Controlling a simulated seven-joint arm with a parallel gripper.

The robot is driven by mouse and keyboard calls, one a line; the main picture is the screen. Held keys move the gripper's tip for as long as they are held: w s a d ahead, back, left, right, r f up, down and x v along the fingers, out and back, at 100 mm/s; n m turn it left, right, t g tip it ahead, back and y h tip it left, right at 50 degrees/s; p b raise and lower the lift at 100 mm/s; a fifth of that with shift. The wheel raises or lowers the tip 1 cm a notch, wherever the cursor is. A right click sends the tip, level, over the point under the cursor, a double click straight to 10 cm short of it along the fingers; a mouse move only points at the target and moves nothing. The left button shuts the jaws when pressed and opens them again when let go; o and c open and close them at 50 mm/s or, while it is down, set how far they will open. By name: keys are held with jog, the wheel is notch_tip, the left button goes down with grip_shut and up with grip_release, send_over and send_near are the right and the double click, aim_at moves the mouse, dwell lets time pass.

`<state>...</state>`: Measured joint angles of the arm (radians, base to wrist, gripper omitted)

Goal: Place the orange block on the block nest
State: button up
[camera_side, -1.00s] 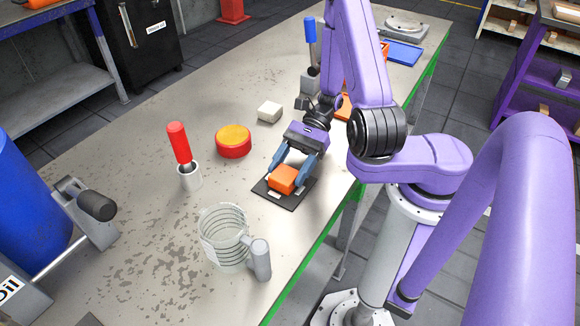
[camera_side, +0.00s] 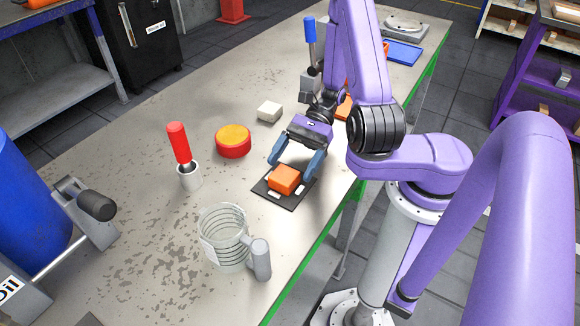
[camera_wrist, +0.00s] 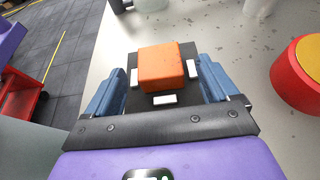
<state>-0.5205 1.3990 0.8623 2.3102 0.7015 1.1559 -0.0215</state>
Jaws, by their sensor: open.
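The orange block (camera_side: 284,179) sits on the block nest (camera_side: 264,189), a dark flat plate with small white raised pieces. In the wrist view the orange block (camera_wrist: 162,66) rests between the white pieces on the nest (camera_wrist: 178,101), and I see no tilt. My gripper (camera_side: 291,169) is open, with its blue fingers to either side and short of the block. In the wrist view there are gaps between the block and both fingers (camera_wrist: 168,92). The block's underside and far side are hidden.
A clear jug (camera_side: 224,238) stands in front of the nest. The table's green edge (camera_side: 318,244) lies to the right.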

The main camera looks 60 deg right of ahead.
jog(key=v, duration=0.9)
jog(key=shift+d+r, duration=0.15)
jog(key=shift+d, duration=0.25)
jog(key=shift+w+d+r, duration=0.1)
jog(key=shift+d+r, duration=0.05)
jog(key=shift+r, duration=0.05)
jog(key=n+g+h, duration=0.1)
jog(key=a+n+g, duration=0.1)
jog(key=n, duration=0.1)
jog(key=w+r+n+g+h, duration=0.1)
jog(key=g, duration=0.1)
jog(key=shift+a+n+h, duration=0.15)
jog(key=shift+n+h, duration=0.15)
jog(key=s+a+r+n+t+h, duration=0.2)
jog(key=s+a+r+n+h, duration=0.2)
jog(key=n, duration=0.9)
jog(key=s+a+r+n+t+h, duration=0.2)
jog(key=s+n+h, duration=0.4)
jog(key=n, duration=0.7)
jog(key=s+a+r, duration=0.1)
jog(key=s+a, duration=0.1)
jog(key=shift+s+r+h, duration=0.3)
jog(key=shift+s+r, duration=0.05)
jog(key=shift+s, duration=0.05)
